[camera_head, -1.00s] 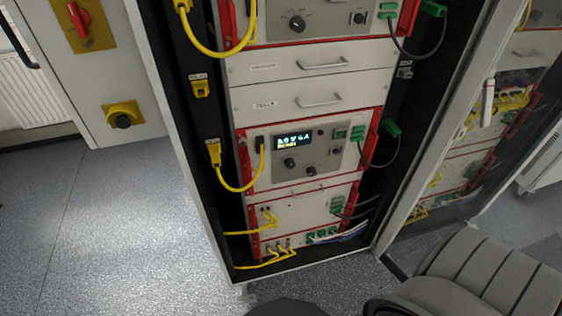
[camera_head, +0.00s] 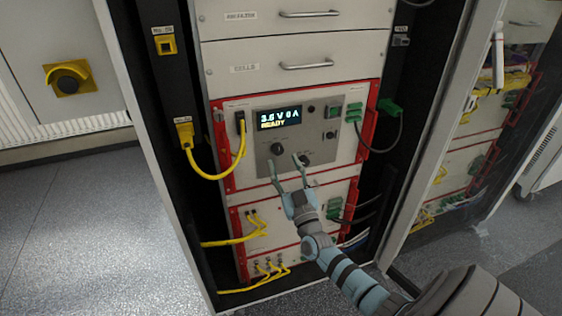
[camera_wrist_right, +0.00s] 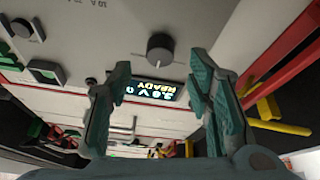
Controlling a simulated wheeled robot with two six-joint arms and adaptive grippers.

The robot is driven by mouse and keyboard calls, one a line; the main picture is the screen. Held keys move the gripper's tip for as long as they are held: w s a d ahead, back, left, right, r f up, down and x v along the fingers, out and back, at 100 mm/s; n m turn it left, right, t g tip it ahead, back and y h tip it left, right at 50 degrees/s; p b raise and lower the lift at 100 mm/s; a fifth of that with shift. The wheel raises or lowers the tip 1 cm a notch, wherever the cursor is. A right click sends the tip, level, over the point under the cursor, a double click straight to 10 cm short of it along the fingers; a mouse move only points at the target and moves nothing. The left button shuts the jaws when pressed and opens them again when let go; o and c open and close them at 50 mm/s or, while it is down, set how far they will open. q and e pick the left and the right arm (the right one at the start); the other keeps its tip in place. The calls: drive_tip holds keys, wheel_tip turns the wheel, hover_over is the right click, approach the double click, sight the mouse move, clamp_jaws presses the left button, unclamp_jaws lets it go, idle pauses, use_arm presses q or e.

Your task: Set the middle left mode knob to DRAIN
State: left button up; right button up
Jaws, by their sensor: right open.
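The middle unit's front panel (camera_head: 262,170) has a lit display (camera_head: 281,118) reading READY on its lower line. In the right wrist view, upside down, the left knob (camera_wrist_right: 160,48) appears above and between my fingers; the other knob (camera_wrist_right: 22,28) is at upper left. My right gripper (camera_head: 284,161) is open and empty, fingers pointing at the panel just below the left knob. My left gripper is out of view.
A yellow cable (camera_head: 228,172) loops at the panel's left, and a black cable (camera_head: 385,146) at its right. Red handles (camera_head: 367,142) flank the unit. Drawers (camera_head: 300,48) lie above, and a unit with yellow cables (camera_head: 262,228) below. Open floor (camera_head: 85,225) lies left.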

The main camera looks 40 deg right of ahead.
sight(279, 152)
drive_tip(key=x, duration=0.3)
drive_tip(key=shift+w+b, duration=0.3)
drive_tip(key=shift+b, duration=0.05)
clamp_jaws()
